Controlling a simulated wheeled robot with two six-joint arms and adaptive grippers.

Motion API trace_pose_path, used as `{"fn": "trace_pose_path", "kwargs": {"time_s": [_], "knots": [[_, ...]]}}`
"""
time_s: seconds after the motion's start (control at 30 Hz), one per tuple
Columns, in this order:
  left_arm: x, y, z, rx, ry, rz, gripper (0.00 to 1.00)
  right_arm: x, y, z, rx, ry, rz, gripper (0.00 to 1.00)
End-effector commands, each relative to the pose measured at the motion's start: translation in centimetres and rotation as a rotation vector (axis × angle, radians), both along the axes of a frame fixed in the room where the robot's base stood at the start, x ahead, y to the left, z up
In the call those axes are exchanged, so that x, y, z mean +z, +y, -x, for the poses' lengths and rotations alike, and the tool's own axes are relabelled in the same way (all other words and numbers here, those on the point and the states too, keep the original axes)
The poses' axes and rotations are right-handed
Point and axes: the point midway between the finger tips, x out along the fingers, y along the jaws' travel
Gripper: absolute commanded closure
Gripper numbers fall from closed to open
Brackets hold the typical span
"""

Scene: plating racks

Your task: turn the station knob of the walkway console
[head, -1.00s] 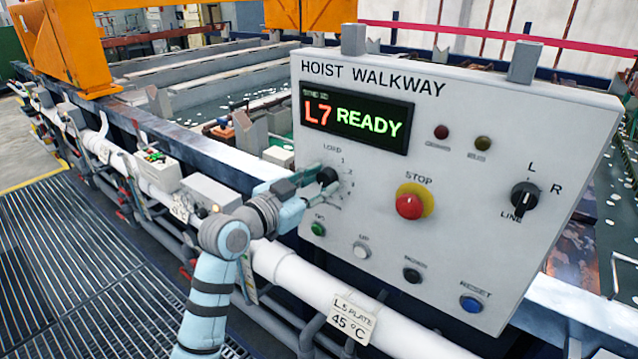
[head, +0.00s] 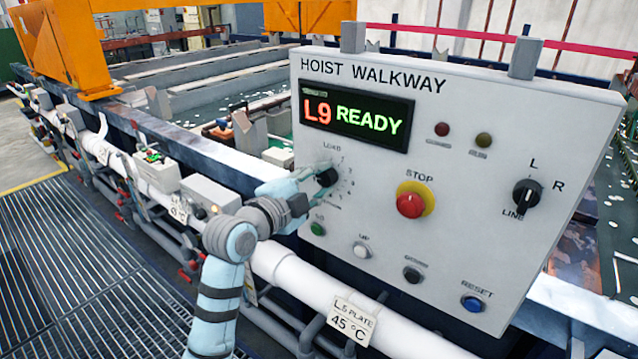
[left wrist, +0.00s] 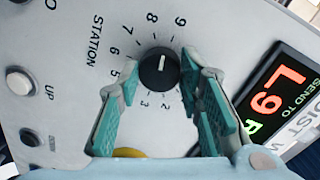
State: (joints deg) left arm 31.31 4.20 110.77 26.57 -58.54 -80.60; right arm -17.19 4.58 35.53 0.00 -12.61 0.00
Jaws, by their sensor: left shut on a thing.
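The walkway console (head: 450,130) is a grey box headed HOIST WALKWAY, and its display (head: 355,116) reads L9 READY. The round black station knob (head: 327,176) is on the left of its face. In the left wrist view the knob (left wrist: 160,70) sits in a ring of numbers beside the word STATION, its white mark pointing up between 8 and 9. My left gripper (head: 311,184) is at the knob, shut on it. In the left wrist view its teal fingers (left wrist: 160,80) lie on either side of the knob. My right gripper is out of view.
The console also has a red STOP button (head: 410,204), a LINE/L/R selector (head: 526,196), a white UP button (head: 361,250) and a blue RESET button (head: 472,303). A white pipe (head: 300,275) runs below. Tanks (head: 220,85) lie behind; a grated walkway (head: 90,260) is at left.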

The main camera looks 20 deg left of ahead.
Motion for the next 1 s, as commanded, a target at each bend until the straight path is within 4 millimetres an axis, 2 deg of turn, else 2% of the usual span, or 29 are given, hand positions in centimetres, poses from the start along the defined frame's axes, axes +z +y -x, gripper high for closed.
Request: {"fn": "trace_pose_path", "kwargs": {"time_s": [0.4,0.9,0.93,1.0], "knots": [[-0.18,-0.06,0.03,-0.001,-0.064,-0.173,0.95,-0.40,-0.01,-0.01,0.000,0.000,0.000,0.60],[-0.18,-0.05,0.02,-0.001,-0.072,-0.194,0.95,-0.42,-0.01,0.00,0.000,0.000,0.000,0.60],[-0.18,-0.05,0.02,-0.001,-0.072,-0.194,0.65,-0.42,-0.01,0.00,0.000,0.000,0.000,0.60],[-0.17,-0.04,0.02,-0.001,-0.072,-0.194,0.54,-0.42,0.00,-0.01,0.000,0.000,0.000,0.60]]}}
